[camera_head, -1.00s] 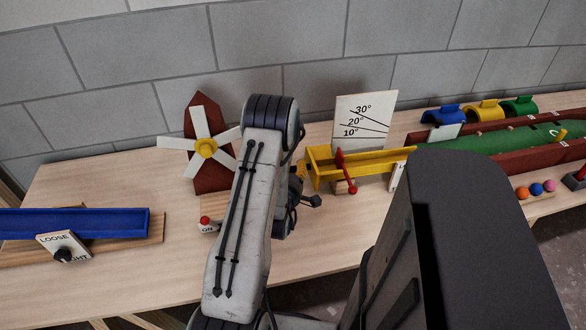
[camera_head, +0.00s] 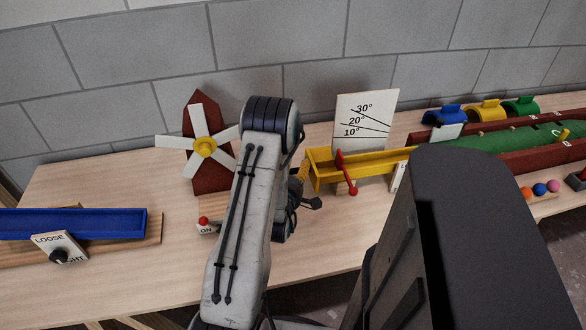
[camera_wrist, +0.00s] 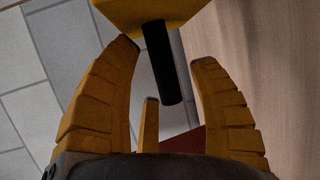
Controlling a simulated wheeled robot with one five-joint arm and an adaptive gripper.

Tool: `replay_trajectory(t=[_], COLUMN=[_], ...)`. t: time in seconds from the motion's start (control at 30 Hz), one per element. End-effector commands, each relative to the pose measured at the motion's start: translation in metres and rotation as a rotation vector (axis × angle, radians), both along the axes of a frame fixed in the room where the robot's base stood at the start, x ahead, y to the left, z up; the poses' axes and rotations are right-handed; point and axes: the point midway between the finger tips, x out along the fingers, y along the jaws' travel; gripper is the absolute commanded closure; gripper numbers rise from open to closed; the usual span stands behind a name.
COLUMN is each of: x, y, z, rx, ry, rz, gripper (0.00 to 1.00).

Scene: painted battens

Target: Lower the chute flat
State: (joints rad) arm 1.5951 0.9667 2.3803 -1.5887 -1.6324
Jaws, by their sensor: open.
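The yellow chute (camera_head: 375,165) is a trough on the bench, before a white angle board (camera_head: 366,120) marked 10°, 20° and 30°. A red lever (camera_head: 346,172) with round ends stands at its front side. My gripper is at the chute's left end, mostly hidden behind my arm in the head view. In the wrist view my gripper (camera_wrist: 165,52) is open, its yellow fingers spread on both sides of a black peg handle (camera_wrist: 161,65) that projects from the yellow chute end (camera_wrist: 150,12). I see gaps between fingers and handle.
A pinwheel (camera_head: 205,146) on a red-brown board and a red ON button (camera_head: 204,221) stand left of my arm. A blue trough (camera_head: 70,224) with a LOOSE knob lies further left. A green lane (camera_head: 500,138) with red-brown walls lies right. The grey block wall is behind.

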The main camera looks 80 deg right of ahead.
Motion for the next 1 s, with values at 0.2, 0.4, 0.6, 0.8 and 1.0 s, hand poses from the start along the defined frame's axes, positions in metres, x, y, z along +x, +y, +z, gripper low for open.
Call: replay_trajectory(t=[0.2, 0.4, 0.6, 0.8, 1.0], x=[0.0, 0.0, 0.0, 0.0, 0.0], y=[-0.001, -0.001, -0.001, -0.001, -0.001], z=[0.009, 0.033, 0.061, 0.083, 0.097], rx=[-0.003, -0.006, -0.008, -0.006, -0.006], ry=[0.0, 0.0, 0.0, 0.0, 0.0], rz=[0.0, 0.0, 0.0, 0.0, 0.0], gripper=[0.45, 0.45, 0.45, 0.45, 0.45])
